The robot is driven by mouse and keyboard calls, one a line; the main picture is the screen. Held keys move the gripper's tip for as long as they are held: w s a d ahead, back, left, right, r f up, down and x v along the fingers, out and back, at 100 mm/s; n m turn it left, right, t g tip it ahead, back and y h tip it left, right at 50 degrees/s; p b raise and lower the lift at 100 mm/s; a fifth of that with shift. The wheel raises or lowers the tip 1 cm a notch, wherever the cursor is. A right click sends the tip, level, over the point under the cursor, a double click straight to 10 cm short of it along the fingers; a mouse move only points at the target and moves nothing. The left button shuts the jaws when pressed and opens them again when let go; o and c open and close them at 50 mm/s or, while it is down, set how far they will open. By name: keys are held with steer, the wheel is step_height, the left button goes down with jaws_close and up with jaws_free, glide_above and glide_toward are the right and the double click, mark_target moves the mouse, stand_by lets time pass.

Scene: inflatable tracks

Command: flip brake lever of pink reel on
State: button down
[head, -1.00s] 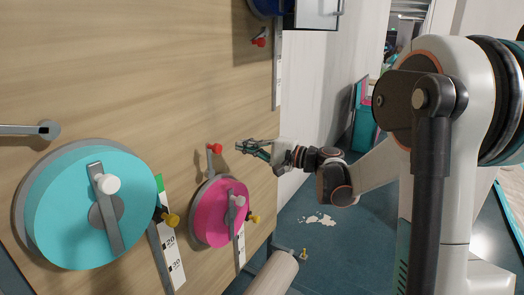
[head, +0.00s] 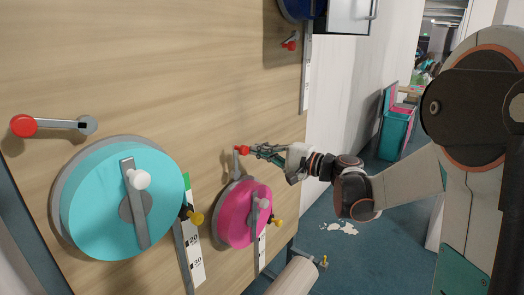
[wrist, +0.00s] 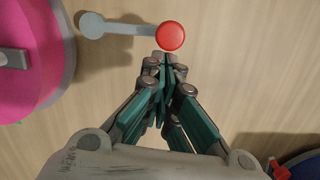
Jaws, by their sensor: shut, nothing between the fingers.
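The pink reel (head: 236,222) is mounted on the upright wooden board, with a grey crank and white knob on its face. Its brake lever (head: 236,163) is a short grey bar with a red knob (head: 241,150), just above the reel. The lever also shows in the wrist view (wrist: 130,28), its grey pivot on the left and red knob on the right. My gripper (head: 257,150) is shut and empty, with its fingertips right beside the red knob. In the wrist view its fingertips (wrist: 165,62) lie just below the knob; I cannot tell whether they touch.
A larger teal reel (head: 95,210) is at the left, with a red-knobbed lever (head: 52,124) above it. A blue reel (head: 300,8) is at the top, with a red-knobbed lever (head: 289,45) below it. Yellow knobs and scale strips sit beside the reels. Floor is open right of the board.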

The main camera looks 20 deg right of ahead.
steer(key=shift+s+a+r+n, duration=0.15)
steer(key=shift+a+n, duration=0.1)
steer(key=shift+n, duration=0.15)
steer(key=shift+s+a+r+n+p, duration=0.35)
steer(key=shift+s+a+n, duration=0.35)
steer(key=shift+n, duration=0.4)
steer(key=s+a+f+n+h, duration=0.1)
steer(key=s+a+f+n, duration=0.1)
steer(key=s+a+n, duration=0.2)
steer(key=shift+s+a+f+n+g+h+b, duration=0.35)
steer(key=shift+a+n, duration=1.15)
steer(key=shift+n, duration=1)
